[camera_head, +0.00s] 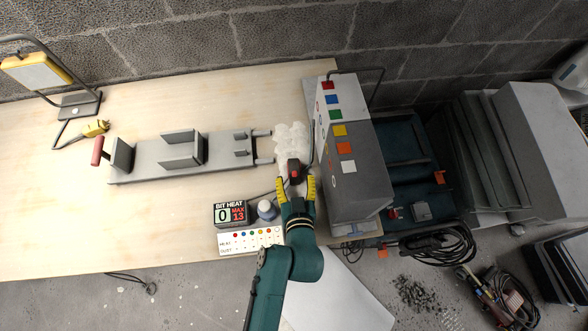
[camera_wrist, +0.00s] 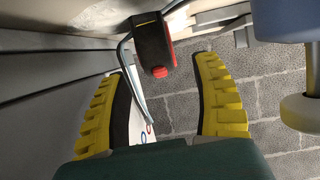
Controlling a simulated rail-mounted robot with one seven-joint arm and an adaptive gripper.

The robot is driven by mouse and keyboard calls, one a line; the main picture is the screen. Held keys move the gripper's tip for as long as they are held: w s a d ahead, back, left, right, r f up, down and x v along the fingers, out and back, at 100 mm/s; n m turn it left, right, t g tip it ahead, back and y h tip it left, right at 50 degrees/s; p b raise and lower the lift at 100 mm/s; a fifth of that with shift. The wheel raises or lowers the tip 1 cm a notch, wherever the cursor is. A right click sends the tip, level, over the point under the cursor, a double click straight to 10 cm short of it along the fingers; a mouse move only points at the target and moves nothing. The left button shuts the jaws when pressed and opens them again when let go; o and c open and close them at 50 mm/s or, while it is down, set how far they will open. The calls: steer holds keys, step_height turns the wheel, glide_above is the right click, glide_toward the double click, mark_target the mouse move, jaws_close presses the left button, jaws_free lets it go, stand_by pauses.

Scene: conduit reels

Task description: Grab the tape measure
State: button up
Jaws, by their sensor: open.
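My gripper (camera_head: 297,186) is open, its yellow fingers pointing toward the back of the bench. It also shows in the wrist view (camera_wrist: 158,80), with nothing held between the fingers. A small black-and-red object (camera_head: 294,169) lies just beyond the fingertips, at the front edge of a white crumpled patch. In the wrist view the black-and-red object (camera_wrist: 153,45) is ahead, between the lines of the two fingers, apart from them. It may be the tape measure, but I cannot tell for sure. A grey bent line runs beside it.
A grey box (camera_head: 355,172) with coloured squares stands close to the right of my gripper. A bit heat display (camera_head: 230,213) and a small bottle (camera_head: 266,209) stand to the left. A grey bench fixture (camera_head: 150,166) lies further left. The left front bench is clear.

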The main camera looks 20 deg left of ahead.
mark_target(295, 174)
steer(key=b+x, duration=0.1)
steer(key=x, duration=0.4)
steer(key=shift+w+a, duration=0.1)
steer(key=shift+w, duration=0.15)
steer(key=shift+s, duration=0.1)
jaws_close()
steer(key=shift+r, duration=0.1)
